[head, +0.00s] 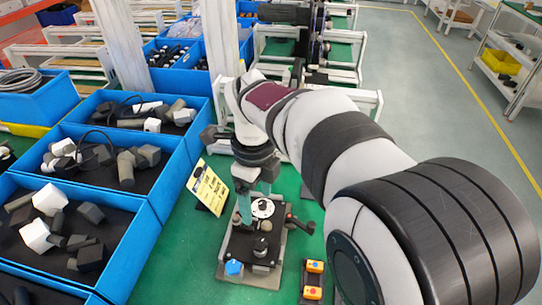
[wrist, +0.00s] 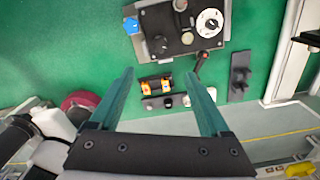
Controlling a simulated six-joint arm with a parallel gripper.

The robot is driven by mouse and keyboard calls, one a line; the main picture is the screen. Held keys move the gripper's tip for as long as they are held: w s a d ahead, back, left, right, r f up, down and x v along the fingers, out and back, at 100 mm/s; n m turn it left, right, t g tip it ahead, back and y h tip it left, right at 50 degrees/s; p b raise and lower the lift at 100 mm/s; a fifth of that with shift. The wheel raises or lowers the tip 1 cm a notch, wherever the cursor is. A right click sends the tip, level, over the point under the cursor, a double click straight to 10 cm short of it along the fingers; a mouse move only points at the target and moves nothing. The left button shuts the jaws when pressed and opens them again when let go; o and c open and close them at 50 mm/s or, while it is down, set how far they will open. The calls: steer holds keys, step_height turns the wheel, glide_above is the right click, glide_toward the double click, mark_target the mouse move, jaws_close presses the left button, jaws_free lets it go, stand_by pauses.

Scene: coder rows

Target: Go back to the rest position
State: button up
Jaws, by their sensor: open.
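My gripper (head: 254,215) hangs from my arm over the green work surface (head: 180,275), its two teal fingers pointing down. In the wrist view my gripper (wrist: 160,74) has its fingers wide apart with nothing held between them. In the head view the fingers overlap a fixture with a black plate (head: 240,245), a white dial and a dark knob. In the wrist view this fixture (wrist: 172,45) lies beyond the fingertips. My gripper looks raised above the surface, but its exact height is hard to tell.
Blue bins (head: 140,215) with grey, black and white parts line the left. A yellow sign (head: 207,187) stands beside the fixture. A small block with orange and yellow buttons (head: 314,267) sits right of it. White-framed racks (head: 340,60) stand behind.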

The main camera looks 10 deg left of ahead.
steer(key=s+d+r+n+y, duration=0.1)
steer(key=s+d+r+n, duration=0.1)
steer(key=s+d+n, duration=0.75)
steer(key=s+d+f+n, duration=0.3)
steer(key=s+d+n, duration=0.3)
steer(key=s, duration=0.5)
steer(key=shift+s+d+y, duration=0.15)
steer(key=shift+d+y, duration=0.15)
steer(key=shift+y, duration=0.1)
steer(key=shift+f, duration=0.1)
